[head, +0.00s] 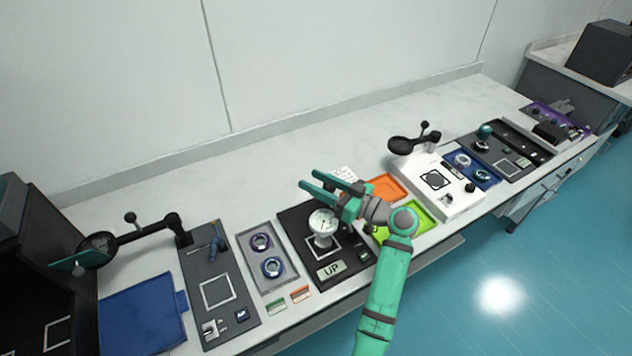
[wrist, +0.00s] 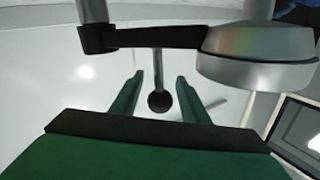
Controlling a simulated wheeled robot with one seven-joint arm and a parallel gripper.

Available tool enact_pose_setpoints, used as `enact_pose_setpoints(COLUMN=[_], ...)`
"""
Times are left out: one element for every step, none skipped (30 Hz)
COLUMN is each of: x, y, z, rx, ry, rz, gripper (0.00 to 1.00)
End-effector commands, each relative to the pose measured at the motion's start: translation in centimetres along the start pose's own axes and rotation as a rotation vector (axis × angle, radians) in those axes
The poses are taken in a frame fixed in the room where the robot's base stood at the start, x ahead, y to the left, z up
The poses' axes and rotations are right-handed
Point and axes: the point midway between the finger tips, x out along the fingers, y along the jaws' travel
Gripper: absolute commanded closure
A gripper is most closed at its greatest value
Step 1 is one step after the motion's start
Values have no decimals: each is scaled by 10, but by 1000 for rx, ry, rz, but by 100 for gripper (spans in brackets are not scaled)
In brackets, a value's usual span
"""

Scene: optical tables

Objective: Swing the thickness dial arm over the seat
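The thickness dial (head: 323,221), a round white-faced gauge, stands over a dark station plate (head: 297,216) with a white square outline and a small display reading UP (head: 330,270). In the wrist view the dial's silver body (wrist: 258,45) hangs from a dark arm (wrist: 155,37) joined to a grey post (wrist: 92,15). A rod with a black ball knob (wrist: 158,101) extends from this arm. My gripper (head: 309,178) is open above the station's back edge. In the wrist view its green fingers (wrist: 160,76) stand either side of the rod and knob, with visible gaps. My gripper partly hides the station; the seat is unclear.
Left of the station is a grey tray (head: 268,283) with two ring-shaped parts. Right are an orange tray (head: 385,188), a green tray (head: 422,217) and a white instrument (head: 462,200) with a black swing arm. The bench behind is mostly clear.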

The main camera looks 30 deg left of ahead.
Motion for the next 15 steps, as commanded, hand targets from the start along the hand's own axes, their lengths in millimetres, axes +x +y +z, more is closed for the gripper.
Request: enact_pose_setpoints(x=[0,0,-2,-3,-5,-8,-12,-16,-22,-27,-33,-41,-47,-52,-60], y=[0,0,0,0,0,1,1,1,1,1,1,1,1,1,1], z=[0,-1,-1,-1,-1,-1,-1,-1,-1,-1,-1,-1,0,0,0], rx=[-1,-1,-1,-1,-1,-1,-1,-1,-1,-1,-1,0,0,0,0], ry=[1,1,1,1,1,1,2,2,3,2,2,2,1,2,2], rz=[0,1,1,1,1,2,3,4,4,4,4,5,4,4,4], gripper=[59,59,59,59,59,59,59,59,59,59,59,59,59,59,59])
